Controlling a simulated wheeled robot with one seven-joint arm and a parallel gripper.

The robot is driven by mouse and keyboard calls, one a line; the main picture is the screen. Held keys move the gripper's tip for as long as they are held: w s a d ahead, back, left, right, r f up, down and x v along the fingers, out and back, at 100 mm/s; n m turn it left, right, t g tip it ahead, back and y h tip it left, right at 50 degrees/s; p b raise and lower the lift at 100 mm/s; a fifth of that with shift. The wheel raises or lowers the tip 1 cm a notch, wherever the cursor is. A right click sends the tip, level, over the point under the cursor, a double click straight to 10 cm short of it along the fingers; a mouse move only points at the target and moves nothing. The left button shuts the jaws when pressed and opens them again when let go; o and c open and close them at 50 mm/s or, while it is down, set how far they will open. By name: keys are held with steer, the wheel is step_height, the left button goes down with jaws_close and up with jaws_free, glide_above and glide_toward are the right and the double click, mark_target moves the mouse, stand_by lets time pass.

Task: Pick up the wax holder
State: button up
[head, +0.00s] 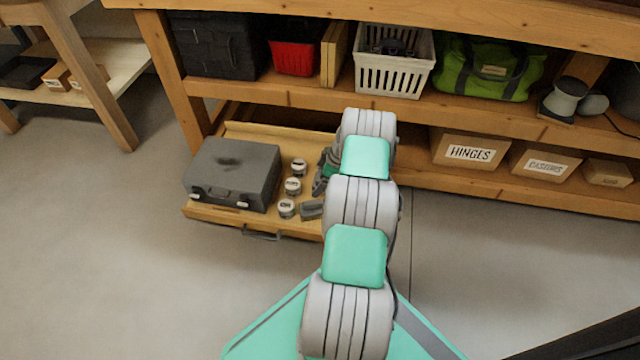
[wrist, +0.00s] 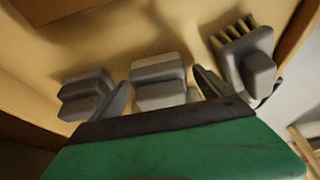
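The wrist view shows a grey stepped block (wrist: 159,84) in the drawer, between the two dark fingers of my gripper (wrist: 160,92). The fingers are apart, one on each side of it, and I see no clear grip. A similar grey block (wrist: 84,92) lies to the left, and a grey brush (wrist: 250,62) with pale bristles lies to the right. I cannot tell for sure which of these is the wax holder. In the head view my gripper (head: 327,170) is low over the right part of the open drawer (head: 225,221), mostly hidden by my arm.
A grey case (head: 232,172) fills the drawer's left side, with several round tins (head: 292,186) beside it. A small grey piece (head: 311,209) lies near the drawer front. The shelf above holds a white basket (head: 394,75) and a green bag (head: 487,70). Floor in front is clear.

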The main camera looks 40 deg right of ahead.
mark_target(318, 176)
steer(key=c, duration=1.5)
steer(key=shift+c, duration=0.2)
steer(key=r+p, duration=0.1)
steer(key=r, duration=0.1)
steer(key=r+p, duration=0.2)
steer(key=shift+s+r, duration=0.2)
steer(key=shift+r, duration=0.1)
steer(key=s+a+r+p, duration=0.4)
steer(key=s+r+p, duration=0.2)
steer(key=s, duration=0.7)
step_height(318, 176, up, 2)
steer(key=shift+r, duration=0.2)
steer(key=o, duration=1)
steer(key=shift+d, duration=0.1)
steer(key=c, duration=0.8)
